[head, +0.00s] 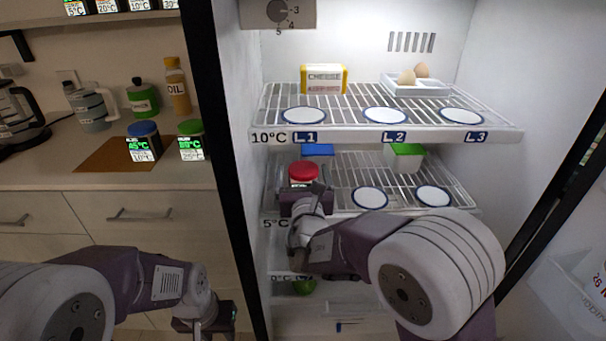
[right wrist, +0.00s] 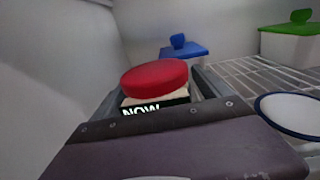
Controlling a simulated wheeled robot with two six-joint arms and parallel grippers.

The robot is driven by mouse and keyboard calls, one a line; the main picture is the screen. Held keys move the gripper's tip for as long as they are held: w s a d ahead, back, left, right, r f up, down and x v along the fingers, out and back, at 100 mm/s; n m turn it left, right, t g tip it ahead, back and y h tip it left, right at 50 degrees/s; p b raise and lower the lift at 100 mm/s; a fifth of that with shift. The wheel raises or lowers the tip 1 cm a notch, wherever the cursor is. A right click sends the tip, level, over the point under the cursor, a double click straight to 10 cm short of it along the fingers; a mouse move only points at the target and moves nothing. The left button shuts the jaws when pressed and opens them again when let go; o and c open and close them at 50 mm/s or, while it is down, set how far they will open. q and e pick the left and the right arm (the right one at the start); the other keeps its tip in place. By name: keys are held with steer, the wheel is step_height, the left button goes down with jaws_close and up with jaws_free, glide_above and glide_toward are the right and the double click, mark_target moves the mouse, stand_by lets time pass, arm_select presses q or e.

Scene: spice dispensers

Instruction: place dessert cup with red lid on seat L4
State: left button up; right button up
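The dessert cup with the red lid (head: 303,175) is upright at the left end of the fridge's middle shelf, marked 5°C. My right gripper (head: 305,192) is at this cup. In the right wrist view, its fingers flank the cup's pale body below the red lid (right wrist: 154,76) and appear closed on it. A dark label reading "NOW" faces the camera. Seat L4 and its label are not visible; the cup and gripper cover the left front of this shelf. I cannot tell whether the cup's base touches the shelf. My left gripper (head: 205,318) is low before the drawers, its fingers unclear.
Two empty white plates (head: 370,197) (head: 433,196) lie right of the cup. Blue-lidded (head: 318,152) and green-lidded (head: 404,157) containers stand behind. The upper shelf (head: 385,132) is close above. The fridge's left wall (right wrist: 60,70) is close beside the gripper.

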steer(key=shift+r+p, duration=0.3)
steer(key=shift+p, duration=0.05)
steer(key=s, duration=1.2)
steer(key=shift+d+f+p, duration=0.15)
steer(key=shift+d+p, duration=0.1)
steer(key=shift+p, duration=0.15)
